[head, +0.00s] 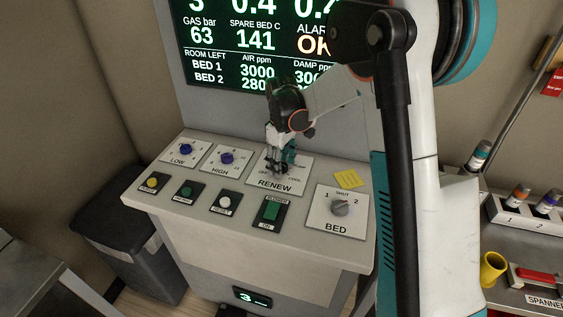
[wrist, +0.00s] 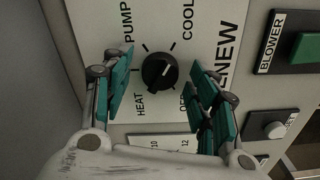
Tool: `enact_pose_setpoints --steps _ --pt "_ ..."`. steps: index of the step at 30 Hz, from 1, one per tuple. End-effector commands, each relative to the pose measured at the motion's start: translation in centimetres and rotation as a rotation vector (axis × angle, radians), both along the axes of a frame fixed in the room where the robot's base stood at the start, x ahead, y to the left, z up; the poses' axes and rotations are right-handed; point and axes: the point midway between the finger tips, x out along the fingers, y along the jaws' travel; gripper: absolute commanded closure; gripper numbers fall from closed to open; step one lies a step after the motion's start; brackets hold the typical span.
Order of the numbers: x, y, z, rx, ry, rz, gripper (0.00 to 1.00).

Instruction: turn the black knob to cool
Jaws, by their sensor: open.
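The black knob (wrist: 159,71) sits on the white RENEW plate (wrist: 208,20) in the wrist view. HEAT and PUMP are printed on its left, COOL at upper right and OFF at lower right, partly covered by a finger. A small pale mark on the knob seems to lie toward its upper right; its exact setting is hard to tell. My gripper (wrist: 162,75) is open, with a teal finger on each side of the knob and visible gaps between. In the head view my gripper (head: 281,164) is over the RENEW plate (head: 296,184) and hides the knob.
Nearby are the LOW (head: 185,149) and HIGH (head: 226,158) blue knobs, a grey BED knob (head: 340,207), a yellow note (head: 347,179) and a green BLOWER switch (head: 271,211). Several buttons line the panel's front. A lit display (head: 255,45) stands behind.

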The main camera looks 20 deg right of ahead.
Motion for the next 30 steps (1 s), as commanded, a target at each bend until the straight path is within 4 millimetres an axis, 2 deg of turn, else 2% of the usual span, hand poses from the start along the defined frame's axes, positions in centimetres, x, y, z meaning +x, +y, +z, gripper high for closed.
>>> enact_pose_setpoints --steps 5,8,21,25,30 --pt "0.0 0.0 0.3 0.000 0.000 0.000 0.46" --pt "0.0 0.0 1.2 0.000 0.000 0.000 0.46" --pt "0.0 0.0 9.4 0.000 0.000 0.000 0.46" --pt "0.0 0.0 11.0 0.000 0.000 0.000 0.46" --pt "0.0 0.0 11.9 0.000 0.000 0.000 0.46"
